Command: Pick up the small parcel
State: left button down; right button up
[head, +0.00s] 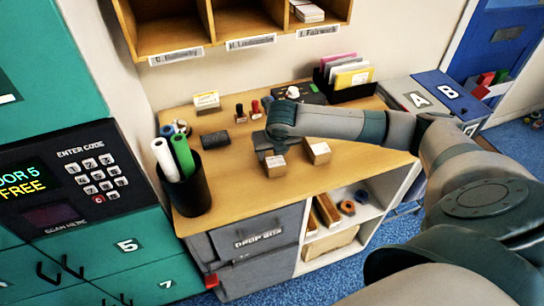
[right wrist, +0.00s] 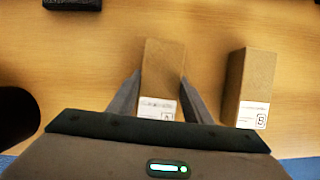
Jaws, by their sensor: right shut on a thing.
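A small brown parcel (head: 275,166) with a white label stands on the wooden counter. My right gripper (head: 268,152) reaches down over it. In the right wrist view the two fingers lie along the sides of this parcel (right wrist: 163,68), shut on it; it appears to be at the counter top, and I cannot tell whether it is lifted. A second similar parcel (head: 317,152) stands apart, just to its right. It also shows in the right wrist view (right wrist: 251,80). My left gripper is not in view.
A black pen cup (head: 190,193) with rolled tubes stands at the counter's left front. A dark block (head: 215,140), small stamps (head: 255,110) and a card holder (head: 206,101) stand behind. The counter front, above the drop box (head: 258,238), is clear.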

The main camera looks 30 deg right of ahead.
jog(key=shift+r, duration=0.1)
jog(key=shift+r+b, duration=0.35)
jog(key=shift+r, duration=0.15)
notch_tip(320, 180, up, 2)
jog(key=shift+w+r+b, duration=0.1)
jog(key=shift+r+b, duration=0.05)
jog(key=shift+b, duration=0.4)
jog(key=s+d+r+b, duration=0.1)
jog(key=d+r+b, duration=0.3)
jog(key=d+r, duration=0.3)
jog(key=shift+s+d+r, duration=0.3)
jog(key=shift+s+d, duration=0.1)
jog(key=shift+d, duration=1.9)
jog(key=shift+a, duration=0.1)
